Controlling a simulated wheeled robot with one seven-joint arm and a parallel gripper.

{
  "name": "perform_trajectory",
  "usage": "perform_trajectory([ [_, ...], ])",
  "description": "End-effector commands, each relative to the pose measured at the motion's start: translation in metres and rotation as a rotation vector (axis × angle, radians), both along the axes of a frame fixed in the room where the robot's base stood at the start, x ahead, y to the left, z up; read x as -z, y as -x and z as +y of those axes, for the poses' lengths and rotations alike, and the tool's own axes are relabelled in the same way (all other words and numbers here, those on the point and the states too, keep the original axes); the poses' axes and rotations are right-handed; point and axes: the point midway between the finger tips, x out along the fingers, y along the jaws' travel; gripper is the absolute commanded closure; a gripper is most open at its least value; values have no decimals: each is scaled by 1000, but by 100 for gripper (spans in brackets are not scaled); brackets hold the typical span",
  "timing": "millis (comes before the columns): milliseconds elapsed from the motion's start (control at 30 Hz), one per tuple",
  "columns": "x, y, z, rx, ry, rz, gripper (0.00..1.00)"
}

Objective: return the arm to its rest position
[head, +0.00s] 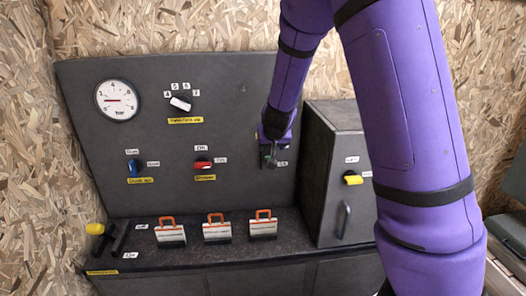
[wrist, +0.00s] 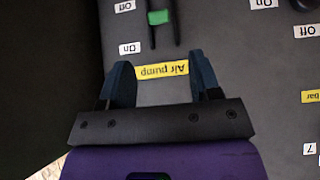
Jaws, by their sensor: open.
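My purple arm comes in from the top of the head view, and its gripper (head: 270,155) is close in front of the sloped grey panel (head: 235,110), near its right side. In the wrist view my gripper (wrist: 160,64) is open, with two dark blue fingers apart and nothing between them but the panel and the yellow "Air pump" label (wrist: 162,70). A switch with a green part (wrist: 160,17) lies just beyond the fingertips, and I see no contact with it. The gripper hides most of this switch in the head view.
The panel carries a gauge (head: 117,100), a rotary knob (head: 181,102), a blue switch (head: 134,167) and a red switch (head: 203,163). Three orange-handled blocks (head: 217,230) stand on the ledge below. A grey cabinet (head: 335,130) with a yellow knob stands close right of the gripper.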

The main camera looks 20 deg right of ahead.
Motion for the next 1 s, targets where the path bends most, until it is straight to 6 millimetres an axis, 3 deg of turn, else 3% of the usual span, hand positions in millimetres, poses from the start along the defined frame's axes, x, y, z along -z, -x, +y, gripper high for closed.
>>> perform_trajectory([
  [633,-6,3,0,-7,-12,-1,43],
  [767,-25,16,9,-39,-67,0,43],
  [1000,-82,68,34,-149,-201,15,43],
])
